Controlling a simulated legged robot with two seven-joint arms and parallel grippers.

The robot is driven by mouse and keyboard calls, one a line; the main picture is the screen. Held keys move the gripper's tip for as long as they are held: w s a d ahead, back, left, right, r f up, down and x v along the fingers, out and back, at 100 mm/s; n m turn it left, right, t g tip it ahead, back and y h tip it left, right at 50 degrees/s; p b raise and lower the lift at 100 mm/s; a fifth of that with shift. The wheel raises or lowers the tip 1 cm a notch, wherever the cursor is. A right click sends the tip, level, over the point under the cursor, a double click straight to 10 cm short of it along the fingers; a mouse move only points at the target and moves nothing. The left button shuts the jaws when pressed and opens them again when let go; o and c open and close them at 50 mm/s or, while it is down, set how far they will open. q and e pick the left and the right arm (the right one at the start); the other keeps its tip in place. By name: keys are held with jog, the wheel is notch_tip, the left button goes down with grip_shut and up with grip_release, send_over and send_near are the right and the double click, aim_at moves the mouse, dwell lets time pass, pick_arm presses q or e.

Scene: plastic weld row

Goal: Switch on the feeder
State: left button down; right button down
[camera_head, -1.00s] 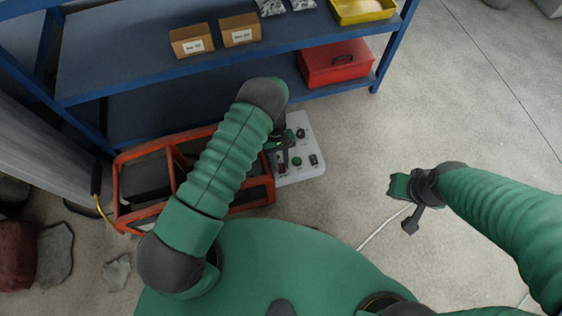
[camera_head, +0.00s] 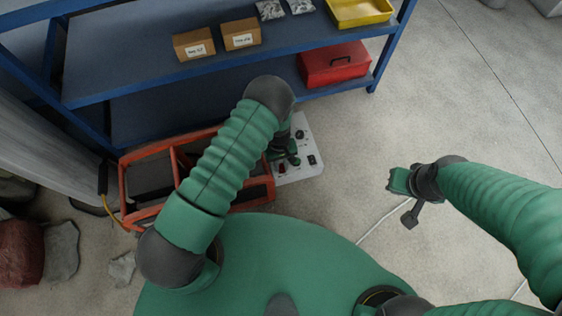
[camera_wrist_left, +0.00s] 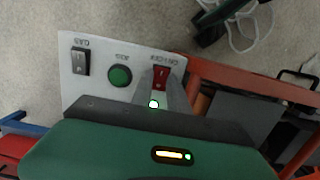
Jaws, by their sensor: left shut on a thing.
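The white control panel (camera_head: 296,177) stands on the floor beside the orange-framed unit. In the left wrist view the panel (camera_wrist_left: 88,55) shows a black rocker switch (camera_wrist_left: 81,61), a round green button (camera_wrist_left: 120,75) and a red rocker switch (camera_wrist_left: 161,76). The labels are too blurred to read. A small white light glows near the red switch. My left gripper (camera_head: 285,155) is low over the panel. In the wrist view its grey fingertip lies against the red switch, and the jaws are shut there; their exact contact is partly hidden. My right gripper (camera_head: 402,182) hangs empty over bare floor, its jaw opening unclear.
The orange-framed unit (camera_head: 124,192) is left of the panel. A blue shelf (camera_head: 190,68) behind holds two cardboard boxes, a yellow tray (camera_head: 358,14) and a red toolbox (camera_head: 335,63). Stones lie at the left. A white cable (camera_head: 383,228) crosses the floor.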

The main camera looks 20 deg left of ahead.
aim_at(280, 163)
pick_arm(q)
jog(key=c, duration=1.3)
grip_release()
jog(key=r+p, duration=0.1)
jog(key=r, duration=0.4)
jog(key=w+r+p, duration=0.1)
jog(key=r, duration=0.5)
jog(key=w+a+r+p, duration=0.1)
jog(key=r+p, duration=0.1)
jog(key=r, duration=0.3)
jog(key=shift+a+r, duration=0.1)
jog(key=shift+r, duration=0.2)
jog(key=shift+r, duration=0.1)
